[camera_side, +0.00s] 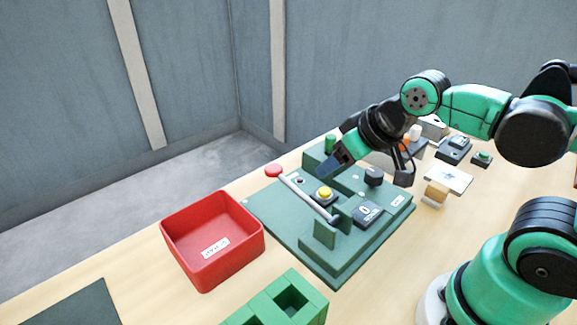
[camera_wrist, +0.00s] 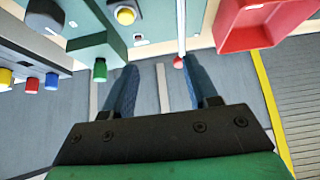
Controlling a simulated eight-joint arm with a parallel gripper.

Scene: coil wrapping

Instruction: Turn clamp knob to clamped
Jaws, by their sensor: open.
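A black knob (camera_side: 373,176), the only knob I see on the green machine base (camera_side: 290,235), stands near its back right; any clamp label is too small to read. In the wrist view the black knob (camera_wrist: 44,15) is at the top left corner, partly cut off. My gripper (camera_side: 330,168) is above the back of the base, left of the knob and apart from it. In the wrist view its two blue fingers (camera_wrist: 156,78) are spread with nothing between them.
A lever with a red ball (camera_side: 273,171), a yellow button (camera_side: 324,194), a counter box (camera_side: 366,213) and a green cylinder (camera_side: 330,142) are on the base. A red bin (camera_side: 212,240) stands left. A box with coloured buttons (camera_wrist: 30,75) shows in the wrist view.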

